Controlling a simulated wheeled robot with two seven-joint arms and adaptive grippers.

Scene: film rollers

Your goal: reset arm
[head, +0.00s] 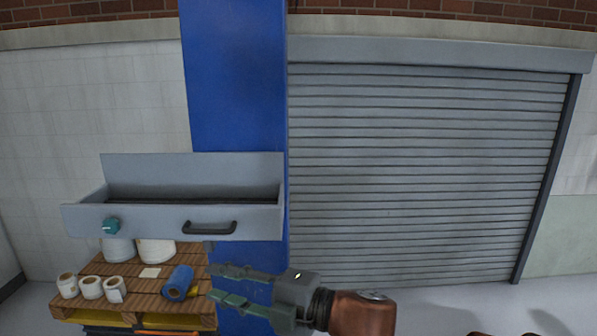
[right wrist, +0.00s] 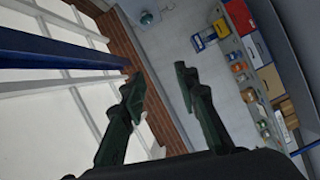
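My right gripper (head: 214,283) reaches in from the lower right of the head view, its green fingers pointing left. In the right wrist view its two fingers (right wrist: 159,77) stand apart with nothing between them. In the head view the fingers appear just right of a blue film roll (head: 177,282) lying on a wooden pallet (head: 140,285); I cannot tell the gap in depth. My left gripper is not in view.
A grey open-topped bin (head: 160,222) with a black handle stands above the pallet, before a blue column (head: 235,80). Several white rolls (head: 91,287) stand on the pallet. A closed roller shutter (head: 420,170) fills the right; the space before it looks clear.

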